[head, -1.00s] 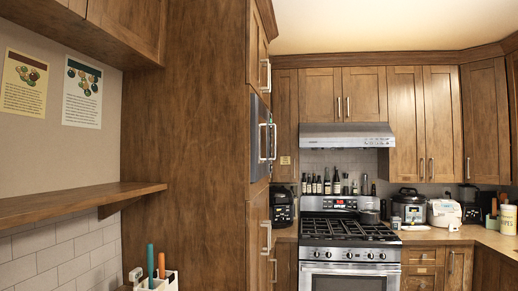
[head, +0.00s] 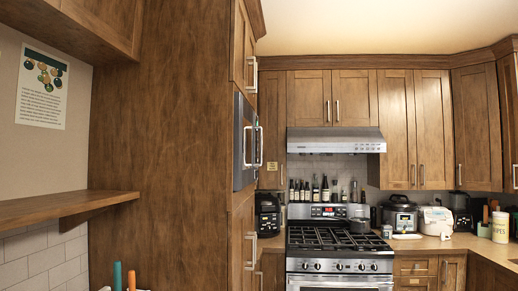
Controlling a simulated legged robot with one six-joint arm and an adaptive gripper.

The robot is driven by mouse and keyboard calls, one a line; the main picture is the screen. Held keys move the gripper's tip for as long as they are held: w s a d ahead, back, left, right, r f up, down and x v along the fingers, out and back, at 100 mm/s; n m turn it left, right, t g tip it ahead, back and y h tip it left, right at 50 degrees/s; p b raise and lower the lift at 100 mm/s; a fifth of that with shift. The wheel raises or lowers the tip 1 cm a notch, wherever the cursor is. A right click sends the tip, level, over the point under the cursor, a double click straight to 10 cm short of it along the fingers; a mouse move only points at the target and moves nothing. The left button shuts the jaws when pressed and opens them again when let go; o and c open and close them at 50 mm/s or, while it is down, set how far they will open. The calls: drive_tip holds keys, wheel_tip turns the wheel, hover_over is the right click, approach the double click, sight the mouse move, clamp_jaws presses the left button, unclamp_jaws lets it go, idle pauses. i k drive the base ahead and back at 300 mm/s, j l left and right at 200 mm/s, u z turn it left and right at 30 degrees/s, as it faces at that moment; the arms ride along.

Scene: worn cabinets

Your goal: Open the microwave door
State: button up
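The microwave (head: 240,142) is built into the tall wooden cabinet left of centre in the head view. I see its dark front at a steep angle, with light metal handles (head: 257,147) standing out from it. Its door looks shut, though the angle hides most of the front. My gripper is not in view.
The tall cabinet's side panel (head: 165,150) fills the left-centre. A wooden shelf (head: 70,205) juts out at the left. A stove (head: 340,262) stands ahead under a range hood (head: 335,139). Bottles, a pot and appliances line the counter. The floor is out of view.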

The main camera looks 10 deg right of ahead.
sight(244, 173)
drive_tip(key=i+l, duration=0.3)
drive_tip(key=i, duration=0.25)
drive_tip(key=i+l, duration=0.3)
drive_tip(key=i, duration=0.2)
drive_tip(key=i+l+u, duration=0.1)
drive_tip(key=i+l, duration=0.2)
drive_tip(key=i, duration=0.25)
drive_tip(key=i+l, duration=0.3)
drive_tip(key=i, duration=0.2)
drive_tip(key=i+l+u, duration=0.1)
drive_tip(key=i+l, duration=0.25)
drive_tip(key=i, duration=0.2)
